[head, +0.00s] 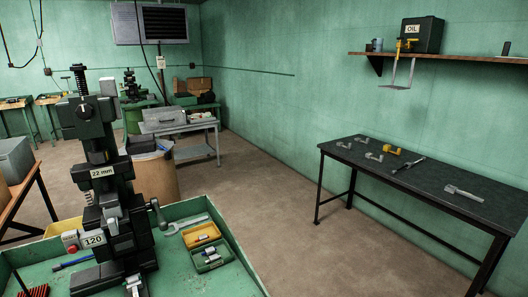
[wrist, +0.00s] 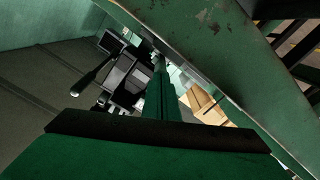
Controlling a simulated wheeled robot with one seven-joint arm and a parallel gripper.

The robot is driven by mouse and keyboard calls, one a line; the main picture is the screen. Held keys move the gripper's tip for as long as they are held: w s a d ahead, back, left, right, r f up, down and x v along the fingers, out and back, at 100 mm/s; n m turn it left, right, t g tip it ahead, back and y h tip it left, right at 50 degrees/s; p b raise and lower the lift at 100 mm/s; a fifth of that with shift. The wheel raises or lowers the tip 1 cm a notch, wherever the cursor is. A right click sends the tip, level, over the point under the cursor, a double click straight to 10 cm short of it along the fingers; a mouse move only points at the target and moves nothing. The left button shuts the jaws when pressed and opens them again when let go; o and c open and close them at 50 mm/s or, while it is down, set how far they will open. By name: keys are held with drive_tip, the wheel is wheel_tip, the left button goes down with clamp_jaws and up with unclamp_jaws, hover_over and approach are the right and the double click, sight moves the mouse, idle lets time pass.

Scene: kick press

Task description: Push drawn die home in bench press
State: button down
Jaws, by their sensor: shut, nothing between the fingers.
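The bench press (head: 108,185) stands at the lower left of the head view, dark green and upright, with a "22 mm" plate and a "120" plate. Several dark blocks fill its middle and lower part. I cannot tell for sure which one is the die or how far out it sits. A crank handle (head: 158,214) is on its right side. In the wrist view my gripper (wrist: 159,66) is shut and empty, its green fingers together. Dark and grey blocks with a black handle (wrist: 91,76) show just left of the fingertips. I cannot tell whether they touch. My gripper is not clear in the head view.
The press stands in a green tray bench (head: 238,262). On it are a yellow bin (head: 201,234), a green bin (head: 211,257), a wrench (head: 187,226) and a red button (head: 71,249). A worn green metal piece (wrist: 190,40) crosses the wrist view. A dark table (head: 440,190) stands right; floor between is clear.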

drive_tip(key=shift+x, duration=1.1)
idle(1.1)
drive_tip(key=shift+a, duration=0.1)
drive_tip(key=shift+x, duration=2.3)
idle(2.3)
drive_tip(key=shift+v, duration=2.5)
